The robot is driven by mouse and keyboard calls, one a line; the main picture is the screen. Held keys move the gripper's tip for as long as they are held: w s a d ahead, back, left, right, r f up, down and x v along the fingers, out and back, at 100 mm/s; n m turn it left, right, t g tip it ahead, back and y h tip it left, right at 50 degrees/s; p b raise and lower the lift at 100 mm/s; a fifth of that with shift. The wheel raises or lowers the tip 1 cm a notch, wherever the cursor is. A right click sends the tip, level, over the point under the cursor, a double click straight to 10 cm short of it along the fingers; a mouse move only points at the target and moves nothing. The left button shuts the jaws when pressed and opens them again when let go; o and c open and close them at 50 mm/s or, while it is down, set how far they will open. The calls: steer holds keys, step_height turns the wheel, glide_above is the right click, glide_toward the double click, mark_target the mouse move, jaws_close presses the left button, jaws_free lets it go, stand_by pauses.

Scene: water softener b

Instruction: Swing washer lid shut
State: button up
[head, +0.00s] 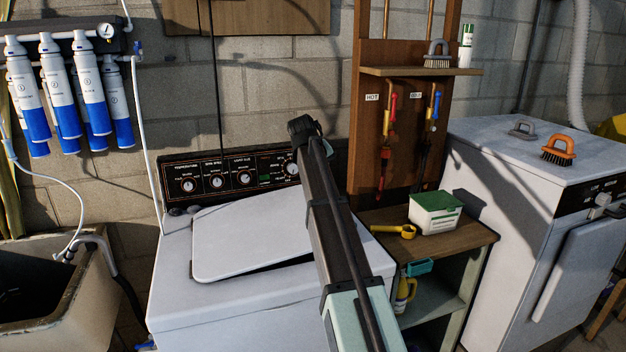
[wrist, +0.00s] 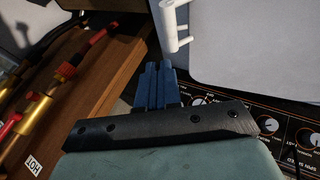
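The washer (head: 230,315) stands in the middle of the head view. Its white lid (head: 245,238) is tilted a little open, with a dark gap under its front right edge. My arm crosses in front of the lid's right part and hides it. My gripper (wrist: 157,68) shows in the wrist view, with its two blue fingers close together and nothing seen between them. A white panel with a rounded corner, which looks like the lid (wrist: 245,40), is to the right of the fingers. I cannot make out the fingers in the head view.
The control panel (head: 225,178) rises behind the lid. A wooden board with hoses and valves (head: 400,115) and a small shelf with a detergent tub (head: 435,212) stand to the right. Another white appliance (head: 510,220) is farther right; a sink (head: 60,290) is at left.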

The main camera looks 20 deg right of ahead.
steer(key=shift+g+y, duration=0.3)
steer(key=shift+y, duration=0.2)
steer(key=w+d, duration=0.1)
steer(key=w, duration=0.3)
steer(key=w+r, duration=0.1)
steer(key=w, duration=0.3)
steer(key=w+d+r, duration=0.1)
steer(key=w, duration=0.3)
steer(key=shift+w+d+r, duration=0.1)
steer(key=shift+d+r, duration=0.05)
steer(key=shift+d, duration=0.15)
jaws_close()
steer(key=w+a+r+n+g+y, duration=0.1)
steer(key=w+a+n+g+y, duration=0.1)
steer(key=w+n, duration=0.6)
steer(key=s+f+n, duration=0.1)
steer(key=f+n, duration=0.2)
steer(key=f, duration=0.1)
steer(key=f+n+g, duration=0.1)
steer(key=f+n, duration=0.2)
steer(key=f, duration=0.2)
steer(key=s+f+n+y, duration=0.1)
steer(key=f+n, duration=0.2)
steer(key=f, duration=0.2)
steer(key=shift+s+d+g, duration=0.15)
steer(key=shift+s+g, duration=0.2)
steer(key=shift+g, duration=0.05)
steer(key=shift+f, duration=0.1)
